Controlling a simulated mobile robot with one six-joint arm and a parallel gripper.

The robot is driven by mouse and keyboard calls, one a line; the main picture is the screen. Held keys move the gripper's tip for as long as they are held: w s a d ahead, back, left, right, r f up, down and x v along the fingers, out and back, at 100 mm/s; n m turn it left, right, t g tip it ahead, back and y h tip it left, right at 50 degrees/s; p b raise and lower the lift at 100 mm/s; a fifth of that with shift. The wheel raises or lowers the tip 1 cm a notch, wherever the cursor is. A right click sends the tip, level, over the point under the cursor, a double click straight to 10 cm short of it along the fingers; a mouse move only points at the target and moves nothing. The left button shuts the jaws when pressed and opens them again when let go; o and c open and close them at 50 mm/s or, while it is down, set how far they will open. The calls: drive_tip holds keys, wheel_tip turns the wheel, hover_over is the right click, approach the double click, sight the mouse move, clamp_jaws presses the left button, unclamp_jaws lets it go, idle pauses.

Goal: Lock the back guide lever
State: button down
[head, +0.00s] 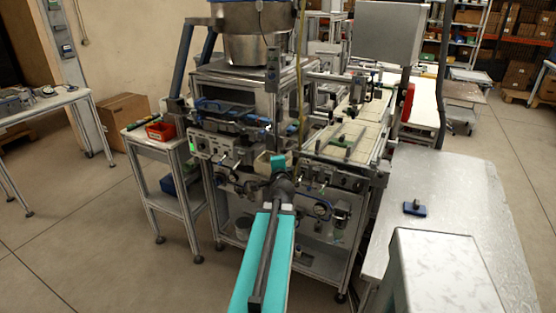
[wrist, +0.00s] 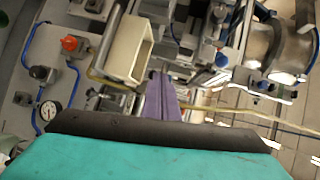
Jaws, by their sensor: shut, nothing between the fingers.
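My gripper (wrist: 160,80) shows in the wrist view as two purple fingers close together, with nothing visible between them. They are in front of the machine, beside an open cream box (wrist: 128,48) on their left. In the head view my teal arm reaches to the machine's front, and its wrist hides the fingers. I cannot pick out the back guide lever for certain in either view. A blue knob (wrist: 221,60) is up and right of the fingertips in the wrist view, apart from them. Whether it belongs to the lever, I cannot tell.
The machine (head: 300,115) has a metal bowl (head: 250,45) on top. An orange-red knob (wrist: 70,44), a pressure gauge (wrist: 50,111) and blue hoses lie left in the wrist view. A metal table (head: 455,205) stands right, a small cart (head: 150,150) left. The floor at left is open.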

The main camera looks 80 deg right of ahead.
drive_tip(key=shift+w+a+r+p, duration=0.15)
drive_tip(key=shift+a+p, duration=0.3)
drive_tip(key=shift+p, duration=0.35)
drive_tip(key=shift+w+a+r+p, duration=0.15)
drive_tip(key=shift+a+p, duration=0.25)
drive_tip(key=shift+p, duration=0.35)
drive_tip(key=shift+s+a, duration=0.1)
